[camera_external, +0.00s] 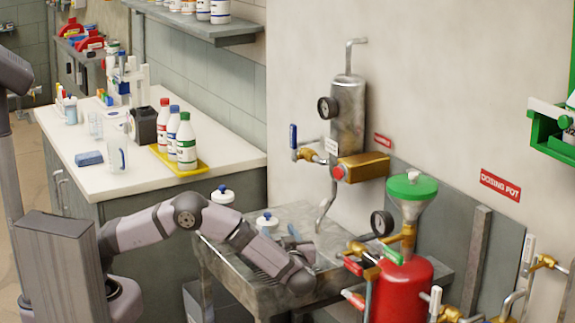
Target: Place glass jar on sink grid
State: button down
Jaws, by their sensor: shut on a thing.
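A glass jar with a white lid and a blue knob (266,223) shows above the back of the metal sink, just beyond my forearm. Its lower part is hidden by my arm. My gripper (291,241) is beside it, to its right, mostly hidden behind my wrist. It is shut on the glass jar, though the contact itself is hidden. The sink grid (262,257) shows partly as dark slats in the sink, behind and below my forearm. I cannot tell whether the jar touches it.
A second blue-knobbed lid (222,194) shows to the left, by the counter's end. A bent spout (326,210) hangs over the sink. A red dosing pot (400,285) with valves stands to the right. Bottles stand in a yellow tray (178,165) on the white counter (90,180).

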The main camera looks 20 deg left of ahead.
jog(key=shift+f, duration=0.1)
jog(key=shift+f, duration=0.1)
jog(key=c, duration=0.9)
grip_release()
jog(key=shift+c, duration=0.2)
jog(key=shift+r, duration=0.2)
jog(key=b+v, duration=0.2)
jog(key=v, duration=0.9)
jog(key=shift+s+d, duration=0.15)
jog(key=shift+s, duration=0.05)
jog(key=shift+s+d, duration=0.15)
jog(key=shift+s, duration=0.15)
